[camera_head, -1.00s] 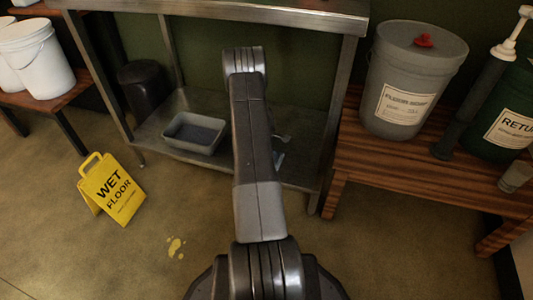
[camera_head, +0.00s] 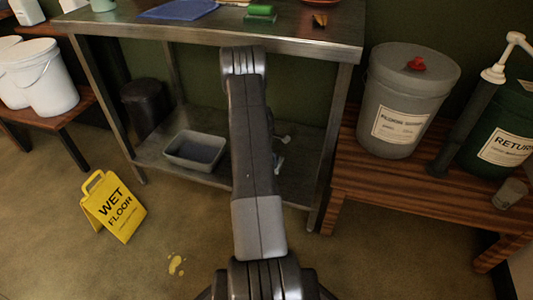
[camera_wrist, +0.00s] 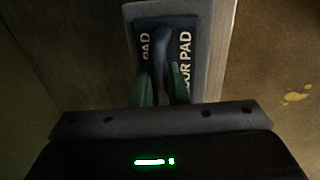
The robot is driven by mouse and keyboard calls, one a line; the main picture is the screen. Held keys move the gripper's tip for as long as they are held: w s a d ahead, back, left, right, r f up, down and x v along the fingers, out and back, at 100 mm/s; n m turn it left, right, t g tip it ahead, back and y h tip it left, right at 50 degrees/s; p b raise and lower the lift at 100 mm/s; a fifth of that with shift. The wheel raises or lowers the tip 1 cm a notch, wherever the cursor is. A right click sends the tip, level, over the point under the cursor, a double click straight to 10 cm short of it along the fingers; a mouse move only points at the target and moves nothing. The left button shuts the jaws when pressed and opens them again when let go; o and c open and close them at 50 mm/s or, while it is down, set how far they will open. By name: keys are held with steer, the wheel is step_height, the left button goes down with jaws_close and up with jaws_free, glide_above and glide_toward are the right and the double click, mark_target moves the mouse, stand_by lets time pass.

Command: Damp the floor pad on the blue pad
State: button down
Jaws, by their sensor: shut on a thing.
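The floor pad (camera_wrist: 186,60) is dark blue with white lettering and a raised handle, seen in the wrist view. The green fingers of my gripper (camera_wrist: 162,78) are shut on its handle. A pale grey border surrounds the pad; I cannot tell whether it is the pad's own edge or a tub. In the head view the arm hides most of the gripper, at the lower shelf. The blue pad (camera_head: 180,10) lies flat on the steel table's top, cut by the upper frame edge, well above my gripper.
A grey tub (camera_head: 178,161) stands on the table's lower shelf (camera_head: 150,155). The tabletop edge (camera_head: 300,45) overhangs it. Right is a wooden bench with a grey bucket (camera_head: 390,90) and a green pump bucket (camera_head: 500,110). A wet-floor sign (camera_head: 110,210) and yellow spill (camera_head: 176,263) are on the floor.

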steer(key=shift+r, duration=0.1)
steer(key=shift+r+p, duration=0.85)
steer(key=shift+r, duration=0.6)
steer(key=s+a+b, duration=0.4)
steer(key=s+b, duration=0.1)
steer(key=s, duration=0.8)
steer(key=s+a+b, duration=0.4)
steer(key=s+b, duration=0.1)
steer(key=s, duration=0.8)
steer(key=shift+s+a, duration=0.3)
steer(key=shift+a, duration=0.05)
